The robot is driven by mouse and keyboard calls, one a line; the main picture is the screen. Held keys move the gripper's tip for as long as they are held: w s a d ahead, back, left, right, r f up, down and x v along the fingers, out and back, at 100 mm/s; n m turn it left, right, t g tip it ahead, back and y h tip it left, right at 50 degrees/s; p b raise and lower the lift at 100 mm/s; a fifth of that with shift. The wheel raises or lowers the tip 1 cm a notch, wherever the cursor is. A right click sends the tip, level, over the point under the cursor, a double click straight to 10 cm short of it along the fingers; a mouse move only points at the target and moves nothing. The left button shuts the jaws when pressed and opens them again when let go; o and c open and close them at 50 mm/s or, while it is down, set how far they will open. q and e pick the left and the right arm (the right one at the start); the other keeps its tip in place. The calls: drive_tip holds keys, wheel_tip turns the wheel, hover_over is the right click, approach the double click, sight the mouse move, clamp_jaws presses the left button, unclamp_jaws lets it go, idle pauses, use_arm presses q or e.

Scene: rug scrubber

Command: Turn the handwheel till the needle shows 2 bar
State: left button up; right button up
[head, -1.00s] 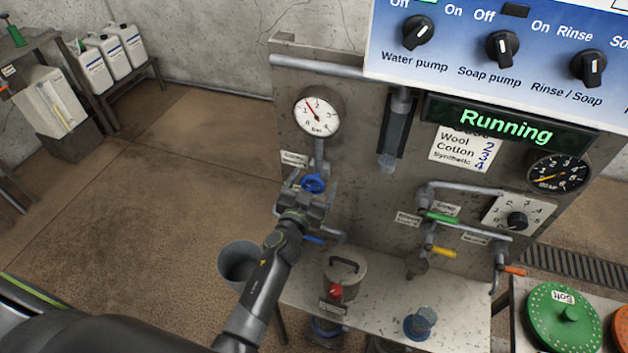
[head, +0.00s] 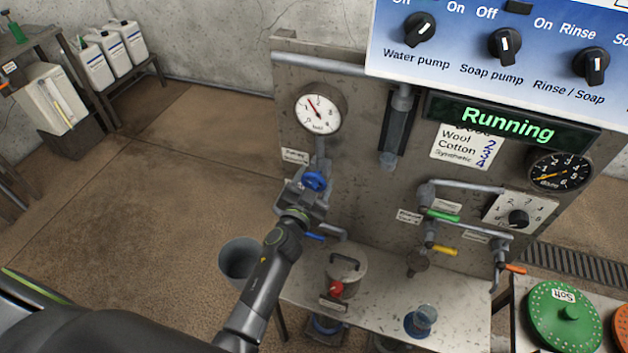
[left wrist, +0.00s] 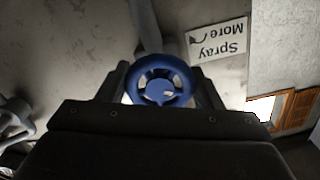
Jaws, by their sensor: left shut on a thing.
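The blue handwheel (head: 315,181) sits on the grey pipe below the round white pressure gauge (head: 318,113). My left gripper (head: 306,192) is shut on the handwheel. In the left wrist view the blue handwheel (left wrist: 163,80) shows between the two dark fingers (left wrist: 163,88), one on each side of its rim. The gauge's red needle points up and to the left; its exact reading is too small to tell. A label (left wrist: 217,40) beside the wheel reads "Spray More" with a curved arrow. My right gripper is in neither view.
A grey bucket (head: 237,262) stands left of my left forearm. Pipes with green, yellow and orange valve levers are to the right. The display (head: 508,124) reads "Running".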

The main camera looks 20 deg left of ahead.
use_arm(q)
drive_tip(key=m, duration=0.5)
drive_tip(key=shift+m, duration=0.3)
drive_tip(key=m, duration=0.5)
drive_tip(key=shift+m, duration=0.3)
drive_tip(key=o, duration=1)
